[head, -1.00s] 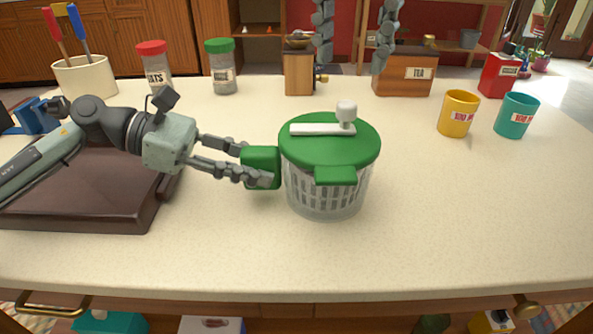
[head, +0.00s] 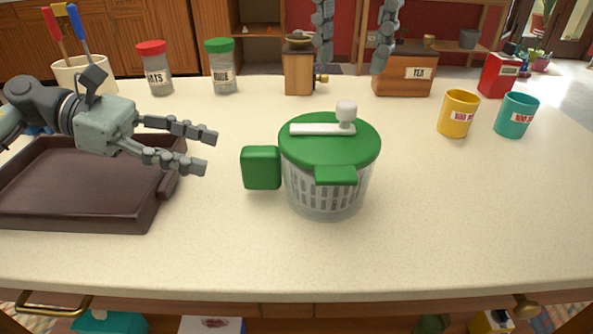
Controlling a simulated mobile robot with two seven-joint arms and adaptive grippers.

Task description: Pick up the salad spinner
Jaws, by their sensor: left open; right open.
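The salad spinner (head: 328,190) stands upright on the counter, with a green lid, a white crank with a knob, and a clear body over a slotted basket. A green block-like handle (head: 261,168) sticks out from its left side, and a green tab is at its front. My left gripper (head: 204,152) is open and empty, left of the handle with a clear gap, its fingers pointing right toward it. My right gripper (head: 350,69) is open, its two fingers hanging from the top edge, beyond and above the spinner. Its palm is out of view.
A dark brown tray (head: 75,213) lies at the left, under my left gripper. Jars (head: 222,75), a grinder (head: 298,75) and a tea box (head: 405,78) stand along the back. A yellow mug (head: 457,112) and a teal mug (head: 516,115) stand right. The front right counter is clear.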

